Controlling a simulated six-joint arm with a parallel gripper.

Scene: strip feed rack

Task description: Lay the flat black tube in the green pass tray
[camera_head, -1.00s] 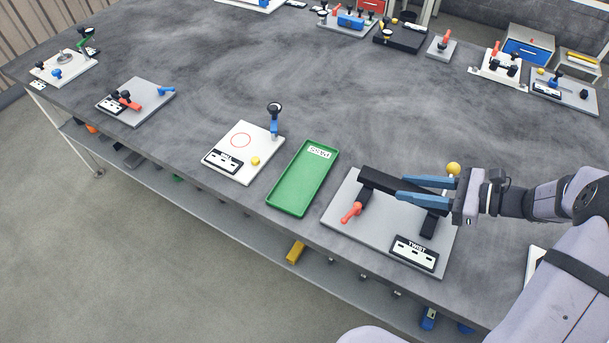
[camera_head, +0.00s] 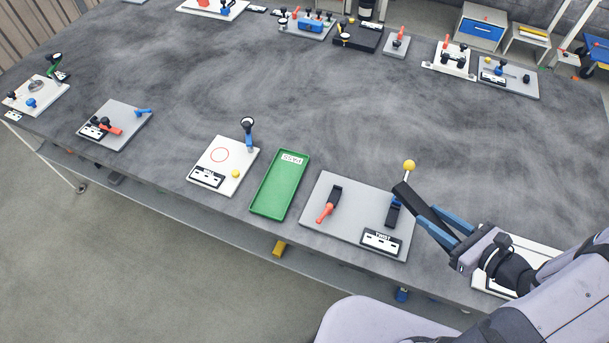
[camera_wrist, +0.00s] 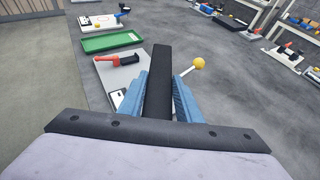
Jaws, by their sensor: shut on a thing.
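The flat black tube (camera_head: 425,215) is held between the blue fingers of my gripper (camera_head: 448,226), to the right of the twist fixture. In the wrist view the tube (camera_wrist: 159,80) points forward from between the fingers. My gripper is shut on it, and the tube is clear of the fixture's supports. The green pass tray (camera_head: 280,186) lies flat on the table left of the fixture, with a white label at its far end, and looks empty. It also shows in the wrist view (camera_wrist: 112,41), ahead and to the left.
The grey twist fixture plate (camera_head: 352,206) carries a red lever (camera_head: 325,213), black supports and a yellow-knobbed post (camera_head: 409,166) near the tube. It lies between my gripper and the tray. A white plate (camera_head: 222,160) with a blue upright stands left of the tray.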

